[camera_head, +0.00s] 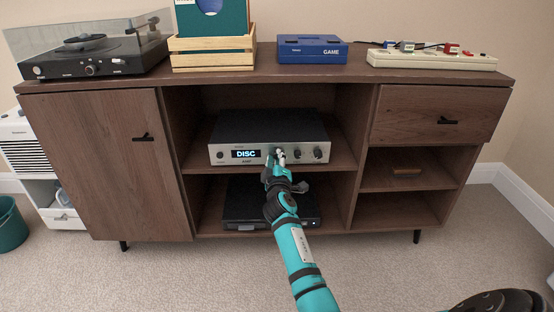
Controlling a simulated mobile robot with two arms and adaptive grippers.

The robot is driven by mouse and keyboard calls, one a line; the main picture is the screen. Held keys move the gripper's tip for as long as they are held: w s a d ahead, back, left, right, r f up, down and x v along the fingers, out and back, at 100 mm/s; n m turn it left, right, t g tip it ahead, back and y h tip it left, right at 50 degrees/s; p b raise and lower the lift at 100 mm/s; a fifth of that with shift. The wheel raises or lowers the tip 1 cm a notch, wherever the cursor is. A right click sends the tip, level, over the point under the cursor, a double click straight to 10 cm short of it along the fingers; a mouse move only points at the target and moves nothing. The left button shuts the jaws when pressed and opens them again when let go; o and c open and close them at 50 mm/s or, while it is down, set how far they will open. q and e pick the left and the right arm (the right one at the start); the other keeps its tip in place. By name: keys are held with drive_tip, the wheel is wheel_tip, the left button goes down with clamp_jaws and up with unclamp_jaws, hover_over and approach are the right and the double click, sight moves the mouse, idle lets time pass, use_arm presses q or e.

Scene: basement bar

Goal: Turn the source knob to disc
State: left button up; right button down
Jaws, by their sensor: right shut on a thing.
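The silver-fronted amplifier (232,156) with a black top stands on the upper middle shelf of the wooden cabinet. Its lit display (246,154) reads "DISC". My right gripper (279,155) is at the amplifier's front, just right of the display, and is shut on a knob there. The gripper covers most of that knob, so its pointer cannot be read. Other knobs (318,153) show to the right of the gripper. My left gripper is not in view.
A black device (240,205) sits on the shelf below, partly behind my right arm. The wooden cabinet (100,165) has a closed door at left and a closed drawer (440,113) at right. A turntable (90,68), blue GAME box (312,49) and power strip (432,60) stand on top.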

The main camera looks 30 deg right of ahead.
drive_tip(key=c, duration=1.2)
unclamp_jaws()
drive_tip(key=shift+o, duration=0.2)
drive_tip(key=v, duration=1.2)
